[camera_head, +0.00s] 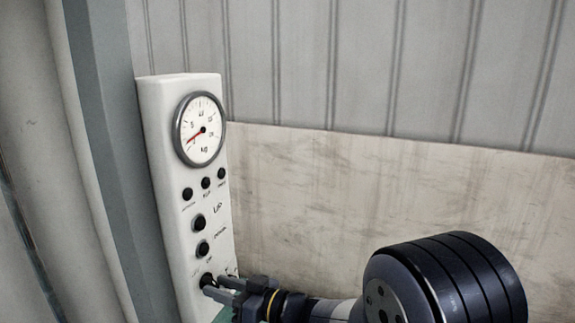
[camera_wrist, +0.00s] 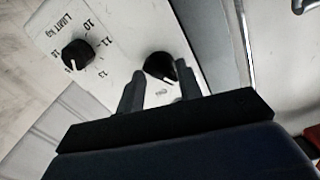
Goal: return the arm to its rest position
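My gripper (camera_head: 214,288) is at the lower end of a white control panel (camera_head: 168,200), with its two fingers apart and pointing at the panel face. In the wrist view, my gripper (camera_wrist: 158,82) has one finger on each side of a black knob (camera_wrist: 160,67) with a white pointer mark. The knob fills much of the gap; I cannot tell whether the fingers touch it. My dark arm reaches in from the lower right of the head view.
The panel carries a round gauge (camera_head: 199,130) with a red needle and several black buttons or knobs. Another knob (camera_wrist: 78,54), by a "LIMIT kg" scale, sits left in the wrist view. A grey post (camera_head: 112,150) stands left; a ribbed wall (camera_head: 350,65) is behind.

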